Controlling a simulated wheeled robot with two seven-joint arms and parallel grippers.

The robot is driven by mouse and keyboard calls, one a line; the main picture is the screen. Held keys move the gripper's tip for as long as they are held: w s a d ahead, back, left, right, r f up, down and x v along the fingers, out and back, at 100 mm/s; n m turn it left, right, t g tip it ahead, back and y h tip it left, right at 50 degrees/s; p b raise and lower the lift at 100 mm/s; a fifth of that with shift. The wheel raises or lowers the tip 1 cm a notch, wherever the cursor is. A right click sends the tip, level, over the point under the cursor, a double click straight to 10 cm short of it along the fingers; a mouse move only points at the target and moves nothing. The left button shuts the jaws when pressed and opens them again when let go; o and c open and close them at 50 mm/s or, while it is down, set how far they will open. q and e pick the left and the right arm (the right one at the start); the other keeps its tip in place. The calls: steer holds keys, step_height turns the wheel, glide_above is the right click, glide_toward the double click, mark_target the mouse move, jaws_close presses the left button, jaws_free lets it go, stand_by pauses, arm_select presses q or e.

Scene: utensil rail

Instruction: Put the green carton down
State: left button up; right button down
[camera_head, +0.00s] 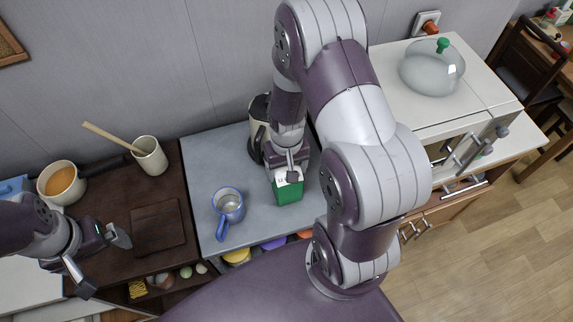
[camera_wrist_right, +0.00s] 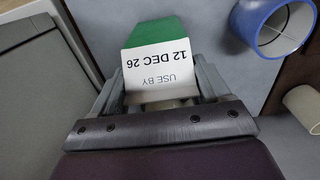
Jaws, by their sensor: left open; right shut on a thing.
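The green carton (camera_head: 289,193) has a white top and is at my right gripper (camera_head: 291,174), over the grey-blue countertop (camera_head: 240,160). In the right wrist view, the carton (camera_wrist_right: 160,65) shows a white face printed "USE BY 12 DEC 26". The right gripper (camera_wrist_right: 160,92) is shut on it, with a finger on each side. I cannot tell whether the carton's base touches the countertop. My left gripper (camera_head: 104,260) is open and empty by the dark wooden counter at the left.
A blue mug (camera_head: 228,206) stands left of the carton; it also shows in the right wrist view (camera_wrist_right: 275,25). A cream and black appliance (camera_head: 259,128) is behind the carton. A dark board (camera_head: 158,228), a cream cup (camera_head: 150,157) and a pot (camera_head: 60,183) are on the left counter.

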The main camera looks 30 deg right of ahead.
steer(key=shift+w+f, duration=0.2)
steer(key=shift+w, duration=0.1)
steer(key=shift+c, duration=1.6)
jaws_free()
steer(key=o, duration=0.3)
steer(key=shift+s, duration=0.2)
